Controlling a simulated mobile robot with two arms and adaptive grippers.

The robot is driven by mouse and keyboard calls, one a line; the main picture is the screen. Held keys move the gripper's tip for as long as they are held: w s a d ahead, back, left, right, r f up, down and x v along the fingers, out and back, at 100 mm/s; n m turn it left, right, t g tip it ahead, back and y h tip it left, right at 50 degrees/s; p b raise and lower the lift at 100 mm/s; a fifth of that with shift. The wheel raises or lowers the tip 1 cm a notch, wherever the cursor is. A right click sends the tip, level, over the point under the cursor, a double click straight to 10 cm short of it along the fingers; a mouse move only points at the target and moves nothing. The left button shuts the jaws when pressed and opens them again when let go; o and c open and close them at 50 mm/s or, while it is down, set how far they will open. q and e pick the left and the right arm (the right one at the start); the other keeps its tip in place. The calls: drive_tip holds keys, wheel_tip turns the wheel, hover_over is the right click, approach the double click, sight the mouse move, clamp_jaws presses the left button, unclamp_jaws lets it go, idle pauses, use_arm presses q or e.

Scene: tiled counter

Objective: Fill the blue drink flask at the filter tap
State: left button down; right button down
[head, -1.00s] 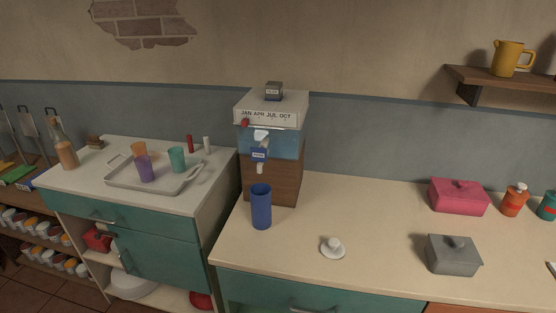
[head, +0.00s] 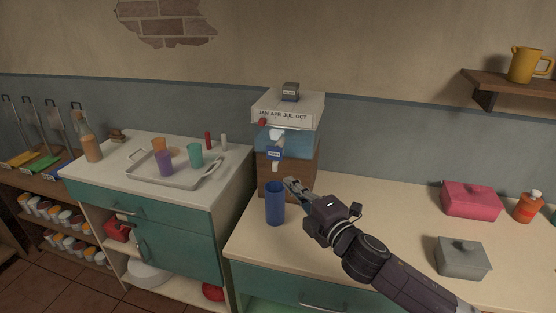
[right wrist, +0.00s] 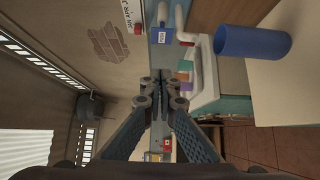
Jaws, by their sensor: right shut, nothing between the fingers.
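The blue flask (head: 275,204) stands upright and open on the counter, in front of the filter dispenser (head: 289,143). It also shows in the right wrist view (right wrist: 255,42), apart from the fingers. The dispenser has a blue tank band and a small tap (head: 274,155) with a blue label and a pale spout. The label shows in the right wrist view (right wrist: 162,36). My right gripper (head: 290,184) is shut and empty, just right of the flask's rim and below the tap in the head view. My left gripper is out of view.
A tray (head: 187,183) with several cups stands on the left cabinet. A pink box (head: 470,200) and a grey lidded box (head: 462,258) stand on the right counter. My right arm covers part of the counter, hiding the white knobbed disc seen earlier.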

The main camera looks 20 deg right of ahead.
drive_tip(key=p, duration=0.3)
approach(271, 152)
drive_tip(key=w+a, duration=0.2)
drive_tip(key=a, duration=0.1)
drive_tip(key=shift+w+d+f+p, duration=0.1)
drive_tip(key=shift+w+d+p, duration=0.25)
drive_tip(key=shift+w, duration=0.6)
drive_tip(key=shift+w+d+f+p, duration=0.15)
drive_tip(key=shift+w+d, duration=0.4)
drive_tip(key=shift+w, duration=0.4)
drive_tip(key=shift+r, duration=0.15)
